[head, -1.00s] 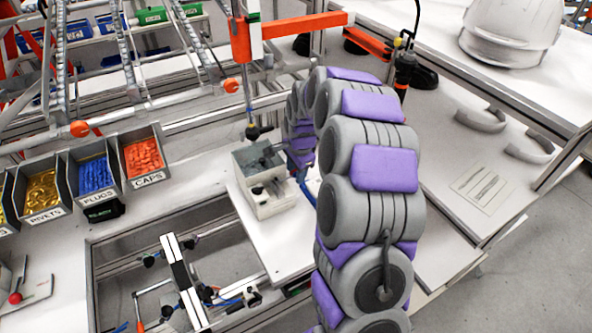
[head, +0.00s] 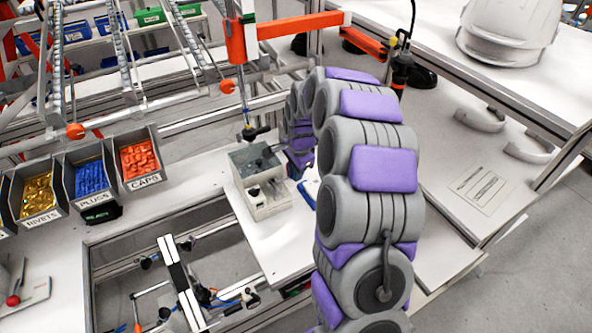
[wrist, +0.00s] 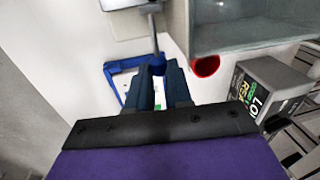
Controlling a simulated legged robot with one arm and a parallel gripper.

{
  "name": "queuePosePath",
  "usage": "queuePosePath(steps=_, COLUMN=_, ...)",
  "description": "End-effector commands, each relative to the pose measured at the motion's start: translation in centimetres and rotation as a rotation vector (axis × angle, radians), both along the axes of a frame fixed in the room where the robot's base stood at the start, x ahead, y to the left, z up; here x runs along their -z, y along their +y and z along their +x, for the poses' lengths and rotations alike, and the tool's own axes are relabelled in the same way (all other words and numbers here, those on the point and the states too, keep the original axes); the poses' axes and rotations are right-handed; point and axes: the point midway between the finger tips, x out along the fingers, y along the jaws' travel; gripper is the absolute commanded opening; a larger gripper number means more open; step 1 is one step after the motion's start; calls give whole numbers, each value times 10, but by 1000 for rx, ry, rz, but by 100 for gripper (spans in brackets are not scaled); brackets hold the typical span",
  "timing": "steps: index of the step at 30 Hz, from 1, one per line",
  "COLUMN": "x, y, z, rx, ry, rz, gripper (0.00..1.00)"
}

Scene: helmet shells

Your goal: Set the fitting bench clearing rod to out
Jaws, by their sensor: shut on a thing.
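In the wrist view my gripper (wrist: 157,70) has its two dark blue fingers closed around the end of a thin grey rod (wrist: 154,40). The rod runs up from the fingertips toward a pale fixture (wrist: 125,5) at the top edge. Its far end is not clearly seen. In the head view my arm bends down on the right side of the grey fitting bench unit (head: 262,195). The rod and my fingers cannot be made out there, being small and partly hidden behind the arm.
An orange beam (head: 290,26) hangs above the unit. Bins of caps (head: 140,160) stand left.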

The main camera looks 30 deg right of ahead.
Motion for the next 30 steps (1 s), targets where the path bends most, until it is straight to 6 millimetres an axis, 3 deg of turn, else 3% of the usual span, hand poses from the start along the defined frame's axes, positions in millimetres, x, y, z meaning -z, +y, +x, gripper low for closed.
queuePosePath(steps=7, x=-1, y=-28, z=1, rx=2, ry=-1, rz=1, gripper=0)
queuePosePath(steps=14, x=0, y=-30, z=1, rx=-1, ry=-2, rz=2, gripper=0)
queuePosePath(steps=15, x=0, y=-30, z=2, rx=-1, ry=-2, rz=2, gripper=22)
queuePosePath(steps=21, x=0, y=-29, z=1, rx=0, ry=-1, rz=2, gripper=41)
queuePosePath(steps=23, x=0, y=-29, z=1, rx=0, ry=-1, rz=3, gripper=46)
queuePosePath(steps=30, x=-1, y=-29, z=1, rx=0, ry=-1, rz=2, gripper=46)
